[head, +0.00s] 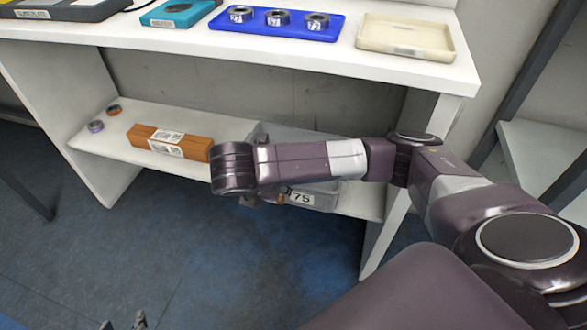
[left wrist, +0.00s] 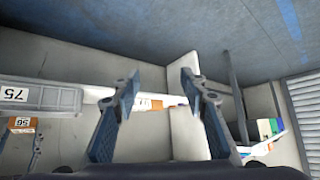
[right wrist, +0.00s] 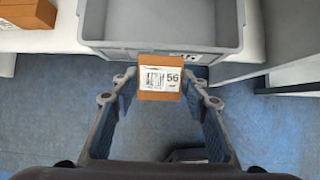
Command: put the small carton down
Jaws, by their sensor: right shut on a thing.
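The small carton, an orange-brown box with a white label reading 56, shows in the right wrist view (right wrist: 160,78). My right gripper (right wrist: 160,92) is shut on it, with a finger on each side. The carton is in front of the grey bin's near wall. It also shows upside down at the left of the left wrist view (left wrist: 20,123). In the head view my right forearm hides most of the right gripper and carton. My left gripper (head: 124,322) just enters the bottom edge of the head view; in the left wrist view (left wrist: 160,78) it is open and empty.
A grey bin (head: 322,188) labelled 75 is on the lower shelf (head: 105,140), partly behind my right arm. A long brown box (head: 168,141) and two small rings lie to its left. A blue tray (head: 330,30) with rings and a cream tray (head: 405,35) are on the tabletop.

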